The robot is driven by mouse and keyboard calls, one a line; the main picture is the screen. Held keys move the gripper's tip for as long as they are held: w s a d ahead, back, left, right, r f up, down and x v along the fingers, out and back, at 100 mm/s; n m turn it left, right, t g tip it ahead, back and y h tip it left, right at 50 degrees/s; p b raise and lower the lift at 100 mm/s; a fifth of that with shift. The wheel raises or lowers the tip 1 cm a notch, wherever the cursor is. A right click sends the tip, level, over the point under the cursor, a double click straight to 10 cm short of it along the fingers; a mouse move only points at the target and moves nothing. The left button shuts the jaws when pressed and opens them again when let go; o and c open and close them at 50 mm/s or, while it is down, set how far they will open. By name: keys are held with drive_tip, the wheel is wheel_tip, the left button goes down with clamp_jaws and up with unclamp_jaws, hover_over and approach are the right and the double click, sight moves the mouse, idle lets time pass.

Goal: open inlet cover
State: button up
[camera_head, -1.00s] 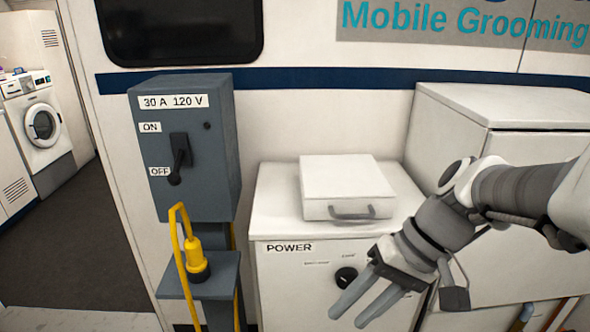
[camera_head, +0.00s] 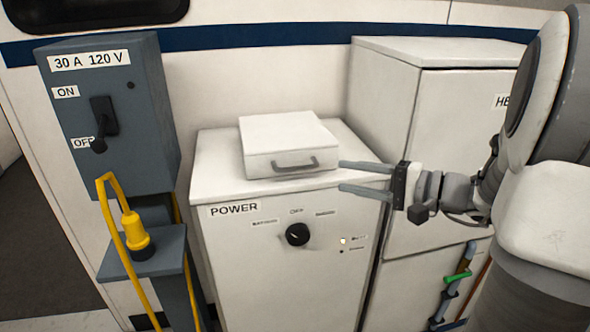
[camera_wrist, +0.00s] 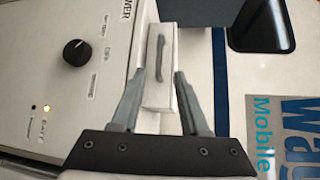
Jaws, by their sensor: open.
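A white box-shaped cover (camera_head: 285,140) with a grey bar handle (camera_head: 297,164) on its front face sits on top of the white POWER cabinet (camera_head: 275,265). I take this as the inlet cover; it looks shut. My gripper (camera_head: 341,176) is open and empty, to the right of the handle, with its fingers pointing left. In the wrist view the cover (camera_wrist: 157,91) and its handle (camera_wrist: 160,58) lie ahead of and between the two fingertips (camera_wrist: 161,74), apart from them. No contact with the handle shows.
A grey switch box (camera_head: 115,120) stands at left with its lever at OFF. A yellow plug (camera_head: 133,228) and cable are below it. A black knob (camera_head: 297,234) is on the POWER cabinet front. A taller white cabinet (camera_head: 430,130) stands close at right, behind my arm.

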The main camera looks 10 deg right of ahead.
sight(299, 169)
drive_tip(key=b+x, duration=0.1)
drive_tip(key=x, duration=1.2)
clamp_jaws()
idle(1.0)
